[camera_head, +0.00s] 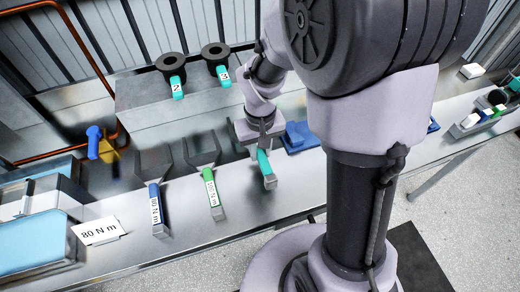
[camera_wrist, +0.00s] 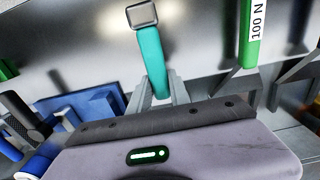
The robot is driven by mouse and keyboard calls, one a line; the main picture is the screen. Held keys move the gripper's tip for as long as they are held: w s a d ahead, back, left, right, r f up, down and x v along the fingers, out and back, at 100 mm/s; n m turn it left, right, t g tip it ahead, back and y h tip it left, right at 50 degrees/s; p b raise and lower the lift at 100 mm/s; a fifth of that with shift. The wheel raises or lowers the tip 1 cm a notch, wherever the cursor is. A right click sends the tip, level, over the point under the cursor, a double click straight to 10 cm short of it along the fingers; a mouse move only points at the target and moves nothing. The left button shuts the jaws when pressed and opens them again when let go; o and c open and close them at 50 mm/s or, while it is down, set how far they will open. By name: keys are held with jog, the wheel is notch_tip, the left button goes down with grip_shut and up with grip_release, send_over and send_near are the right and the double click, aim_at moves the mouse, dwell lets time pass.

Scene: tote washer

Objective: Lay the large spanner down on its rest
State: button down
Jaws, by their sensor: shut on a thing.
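My gripper (camera_head: 262,150) is shut on a spanner with a teal handle (camera_head: 264,164), at the front of the bench. In the wrist view the teal handle (camera_wrist: 152,58) runs up from between my fingers (camera_wrist: 161,90) to a square grey end (camera_wrist: 142,15). A green spanner (camera_head: 212,192) marked 100 N m and a blue spanner (camera_head: 155,207) lie to the left, each by a grey bracket. The green one also shows in the wrist view (camera_wrist: 252,45). Whether the teal spanner touches a rest is hidden by my gripper.
Black rings with tags 2 (camera_head: 171,67) and 3 (camera_head: 216,55) sit on the raised ledge behind. A blue block (camera_head: 298,136) is just right of my gripper.

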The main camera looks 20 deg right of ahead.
jog(key=shift+f+b, duration=0.6)
jog(key=shift+f, duration=0.15)
jog(key=shift+f+b, duration=0.75)
jog(key=shift+f, duration=0.2)
jog(key=shift+f, duration=0.25)
jog(key=c, duration=1.1)
grip_release()
jog(key=o, duration=0.5)
